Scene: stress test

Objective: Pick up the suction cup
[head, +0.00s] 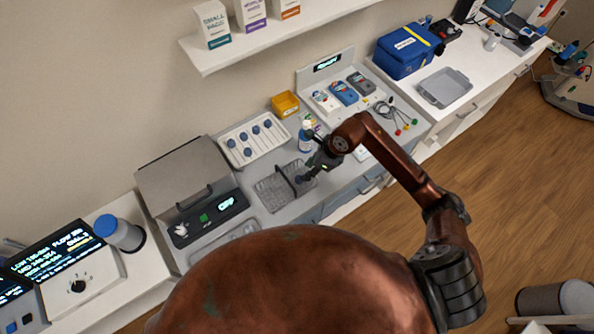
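Several small dark-blue bulb-topped pieces (256,130), which look like suction cups, stand in a white tray (234,158) against the back of the counter. My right gripper (306,176) reaches in from the right, with its dark fingers low over the right side of a grey wire basket (268,194). A small dark-blue shape shows at the fingertips. It is too small to tell whether it is a suction cup held by the fingers or lying in the basket. The finger opening cannot be made out. My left gripper is not in view.
A grey lidded machine (188,180) is left of the basket. A yellow bin (285,104), a device stand (326,104) and coloured leads (398,118) lie behind and right.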

